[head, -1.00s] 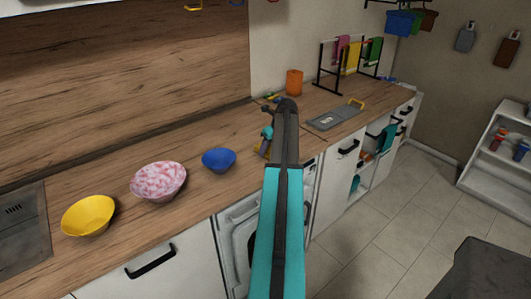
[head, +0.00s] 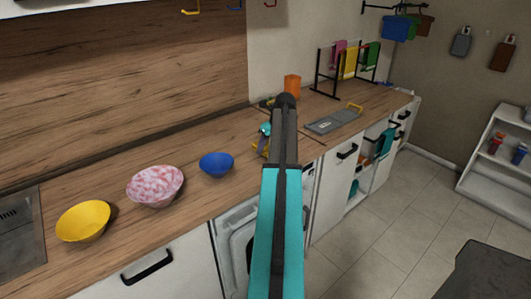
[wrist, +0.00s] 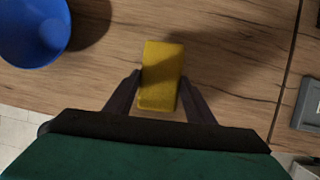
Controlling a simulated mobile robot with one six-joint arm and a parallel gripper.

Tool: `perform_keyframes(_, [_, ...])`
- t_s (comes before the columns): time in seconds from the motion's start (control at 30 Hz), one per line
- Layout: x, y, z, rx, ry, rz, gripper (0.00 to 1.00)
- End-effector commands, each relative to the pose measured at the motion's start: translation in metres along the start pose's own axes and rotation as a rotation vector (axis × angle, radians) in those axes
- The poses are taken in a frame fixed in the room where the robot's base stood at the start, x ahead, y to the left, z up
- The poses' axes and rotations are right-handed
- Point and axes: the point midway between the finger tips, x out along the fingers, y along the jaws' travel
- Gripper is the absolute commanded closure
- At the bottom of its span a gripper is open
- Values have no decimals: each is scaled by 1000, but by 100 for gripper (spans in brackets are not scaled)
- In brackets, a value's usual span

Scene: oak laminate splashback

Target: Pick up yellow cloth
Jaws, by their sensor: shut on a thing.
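In the wrist view a yellow block-shaped thing (wrist: 163,65) with a soft, matt surface lies between the two fingers of my gripper (wrist: 160,92). The fingers touch its sides and are shut on it. I cannot tell whether it is a folded cloth or a sponge, or whether it is clear of the wooden counter. In the head view my arm hides most of it and of the gripper; a bit of yellow shows left of the arm. Another yellow cloth (head: 348,62) hangs on a black rack (head: 318,72) between a pink and a green cloth.
A blue bowl (head: 217,164), a pink speckled bowl (head: 155,184) and a yellow bowl (head: 83,220) stand in a row on the counter (head: 122,238). An orange cup (head: 292,85) and a grey board (head: 332,122) with a yellow handle are behind and right of my arm.

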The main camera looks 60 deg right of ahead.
Motion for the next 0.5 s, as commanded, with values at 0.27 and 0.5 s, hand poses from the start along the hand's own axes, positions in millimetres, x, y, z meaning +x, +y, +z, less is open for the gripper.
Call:
perform_keyframes(0.27, [-9, 19, -20, 0, -1, -1, 73])
perform_keyframes(0.5, [-20, 40, -42, 0, -1, -1, 73])
